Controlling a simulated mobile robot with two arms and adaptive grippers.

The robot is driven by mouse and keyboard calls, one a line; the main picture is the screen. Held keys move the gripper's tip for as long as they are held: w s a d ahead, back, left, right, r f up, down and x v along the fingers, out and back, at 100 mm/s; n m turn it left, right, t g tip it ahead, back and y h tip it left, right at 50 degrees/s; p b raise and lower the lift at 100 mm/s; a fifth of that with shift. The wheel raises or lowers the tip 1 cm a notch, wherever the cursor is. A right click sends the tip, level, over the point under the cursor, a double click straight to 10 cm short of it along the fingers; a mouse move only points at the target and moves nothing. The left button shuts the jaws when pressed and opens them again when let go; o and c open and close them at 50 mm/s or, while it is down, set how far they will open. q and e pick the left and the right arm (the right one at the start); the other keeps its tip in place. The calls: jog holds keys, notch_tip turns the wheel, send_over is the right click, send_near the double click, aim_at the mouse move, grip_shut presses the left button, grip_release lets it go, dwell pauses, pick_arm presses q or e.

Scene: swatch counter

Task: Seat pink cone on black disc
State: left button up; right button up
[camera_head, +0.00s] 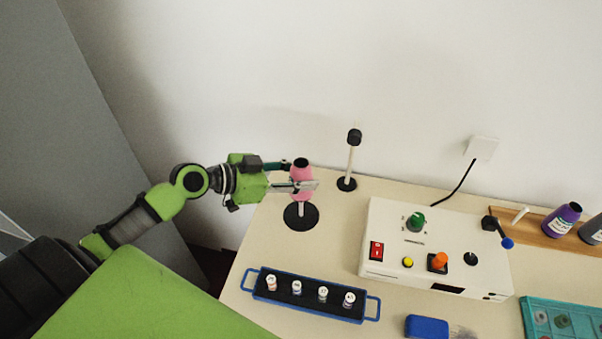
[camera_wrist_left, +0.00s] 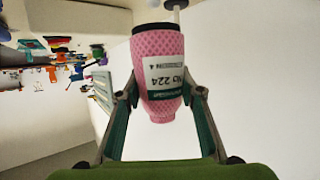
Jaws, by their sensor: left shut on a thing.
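The pink cone (camera_head: 301,176) is a pink patterned spool with a black end and a white label. My left gripper (camera_head: 302,186) is shut on it and holds it upright, black end up. In the left wrist view the cone (camera_wrist_left: 160,60) sits between the two fingers of the left gripper (camera_wrist_left: 163,97). The black disc (camera_head: 301,216) lies on the table directly below the cone. A short white rod shows between the cone and the disc; I cannot tell how far the cone is over it. My right gripper is not in view.
A white post with a black top (camera_head: 351,155) stands just right of the cone. A blue-handled tray (camera_head: 311,305) with several small vials lies in front. A white control box (camera_head: 437,245) stands to the right. The wall (camera_head: 250,70) is close behind.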

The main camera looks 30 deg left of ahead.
pick_arm(q)
jog(key=shift+f+b, duration=0.55)
jog(key=shift+f, duration=0.25)
jog(key=shift+f+b, duration=1.2)
jog(key=shift+b, duration=0.05)
jog(key=shift+f+b, duration=2.45)
jog(key=o, duration=1.2)
jog(key=shift+o, duration=0.2)
jog(key=v, duration=1.2)
